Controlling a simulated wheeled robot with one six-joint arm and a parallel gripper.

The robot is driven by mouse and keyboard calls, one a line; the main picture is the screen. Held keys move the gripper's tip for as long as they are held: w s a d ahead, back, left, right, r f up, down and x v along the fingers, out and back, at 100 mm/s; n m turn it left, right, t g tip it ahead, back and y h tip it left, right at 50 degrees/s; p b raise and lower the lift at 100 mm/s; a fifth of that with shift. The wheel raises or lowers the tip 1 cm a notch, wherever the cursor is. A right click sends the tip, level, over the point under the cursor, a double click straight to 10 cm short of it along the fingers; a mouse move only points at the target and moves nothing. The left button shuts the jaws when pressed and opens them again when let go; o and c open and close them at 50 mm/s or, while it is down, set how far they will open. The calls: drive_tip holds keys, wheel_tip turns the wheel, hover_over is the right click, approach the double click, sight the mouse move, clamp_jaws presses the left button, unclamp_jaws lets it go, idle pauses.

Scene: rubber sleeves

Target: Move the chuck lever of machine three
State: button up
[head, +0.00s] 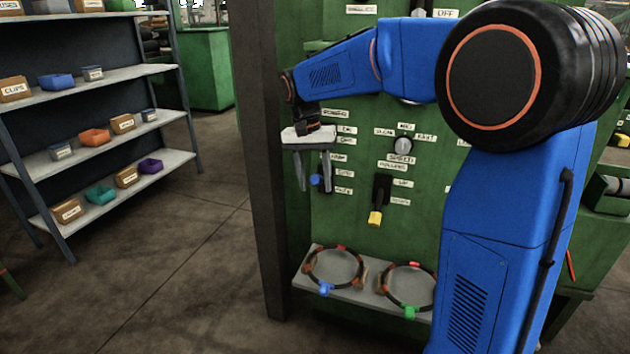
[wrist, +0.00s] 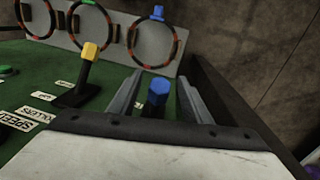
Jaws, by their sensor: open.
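A green machine panel (head: 430,235) carries levers, knobs and small white labels. A blue-knobbed lever (head: 317,180) is on its left side; it also shows in the wrist view (wrist: 158,92). The labels beside it are too small to read surely, and no machine number shows. My gripper (head: 315,188) points down in front of the panel, its fingers open. In the wrist view the blue knob appears between the two fingers (wrist: 160,78), with a gap on each side. I cannot tell whether it is fully between them in depth.
A yellow-tipped lever (head: 376,215), labelled rollers, hangs right of the blue one. A grey knob (head: 403,146) is above it. Below, a grey shelf (head: 368,290) holds rings with coloured clips. A dark post (head: 268,200) borders the panel's left. Open floor and a shelving rack (head: 110,148) lie further left.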

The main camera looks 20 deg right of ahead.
clamp_jaws()
drive_tip(key=shift+s+a+f, duration=0.1)
drive_tip(key=shift+s+a+f+t+h, duration=0.2)
drive_tip(key=shift+s+f+t+h, duration=0.1)
drive_tip(key=shift+f+t+h, duration=0.3)
wheel_tip(320, 180, down, 9)
drive_tip(key=t+h, duration=0.6)
drive_tip(key=t, duration=0.2)
drive_tip(key=shift+w+d+m, duration=0.25)
drive_tip(key=shift+w+m, duration=0.15)
drive_tip(key=shift+f, duration=0.1)
